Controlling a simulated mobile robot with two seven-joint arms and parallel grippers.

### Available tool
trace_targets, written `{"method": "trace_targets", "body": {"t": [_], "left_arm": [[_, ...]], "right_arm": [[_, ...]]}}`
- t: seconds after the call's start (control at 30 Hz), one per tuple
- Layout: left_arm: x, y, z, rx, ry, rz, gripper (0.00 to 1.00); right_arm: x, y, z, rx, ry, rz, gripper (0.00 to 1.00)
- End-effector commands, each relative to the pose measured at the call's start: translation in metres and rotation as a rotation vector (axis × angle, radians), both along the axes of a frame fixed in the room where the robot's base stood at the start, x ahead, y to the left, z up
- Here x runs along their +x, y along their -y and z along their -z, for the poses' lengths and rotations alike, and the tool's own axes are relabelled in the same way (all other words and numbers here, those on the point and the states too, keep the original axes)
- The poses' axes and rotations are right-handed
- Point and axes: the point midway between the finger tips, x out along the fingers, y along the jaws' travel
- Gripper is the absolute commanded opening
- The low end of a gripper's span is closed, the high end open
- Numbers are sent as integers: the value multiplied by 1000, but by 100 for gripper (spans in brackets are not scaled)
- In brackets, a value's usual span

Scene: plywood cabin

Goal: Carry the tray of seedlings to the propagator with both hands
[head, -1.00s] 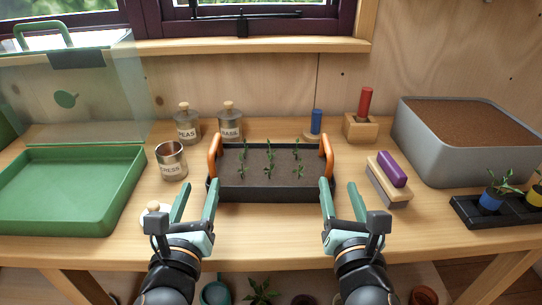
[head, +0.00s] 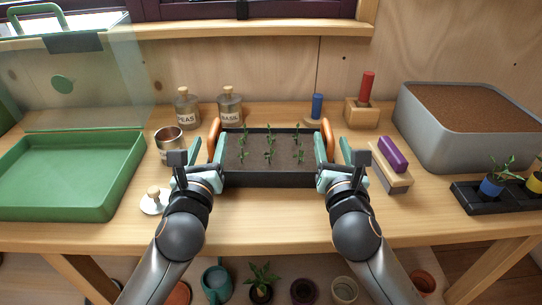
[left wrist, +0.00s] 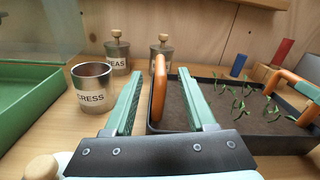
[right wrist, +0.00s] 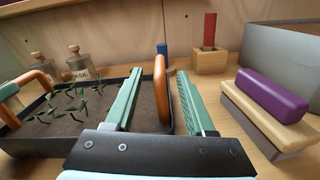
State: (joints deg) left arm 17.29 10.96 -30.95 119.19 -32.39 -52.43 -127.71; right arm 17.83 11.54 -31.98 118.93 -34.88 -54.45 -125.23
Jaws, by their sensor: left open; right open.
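The black seedling tray (head: 270,180) stands on the bench in front of me, with dark soil, several small green seedlings and an orange handle at each end. My left gripper (head: 208,152) is open at the left handle (left wrist: 159,85), which shows between its fingers in the left wrist view. My right gripper (head: 336,153) is open at the right handle (right wrist: 160,85), which shows between its fingers in the right wrist view. I cannot tell whether the fingers touch the handles. The propagator, a green base (head: 70,214) with a raised clear lid (head: 95,85), is at the left, open and empty.
A cress tin (head: 168,140) and a wooden-knobbed lid (head: 153,203) stand between tray and propagator. Peas (head: 187,108) and basil (head: 230,106) jars stand behind. A purple-topped brush (head: 392,165) lies just right of the tray. A grey soil bin (head: 470,135) is further right.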

Motion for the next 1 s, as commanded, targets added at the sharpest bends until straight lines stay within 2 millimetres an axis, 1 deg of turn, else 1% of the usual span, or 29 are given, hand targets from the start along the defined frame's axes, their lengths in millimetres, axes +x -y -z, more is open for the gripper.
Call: {"method": "trace_targets", "body": {"t": [0.03, 0.1, 0.2, 0.3, 0.43, 0.67, 0.7, 1.0], "left_arm": [[10, 0, 0, 0, 1, -2, 56], [20, 1, 0, -1, -1, -1, 56], [31, 1, 0, -1, 0, -1, 56], [38, 1, 0, -1, 0, -1, 56], [42, 1, 0, -1, 0, 1, 56], [42, 1, 0, 0, 0, 0, 56], [42, 1, 0, 0, 0, 0, 55], [42, 1, 0, 0, -1, 0, 21]], "right_arm": [[10, 0, -1, 0, 1, 1, 55], [20, 1, 0, 1, 0, 2, 55], [31, 0, 0, 1, 0, 0, 55], [38, 1, 0, 0, 0, 0, 55], [42, 1, 0, 0, 0, 0, 55], [42, 1, 0, 0, 0, 0, 55], [42, 1, 0, 0, 0, 0, 54], [42, 1, 0, 0, 0, 0, 20]]}}
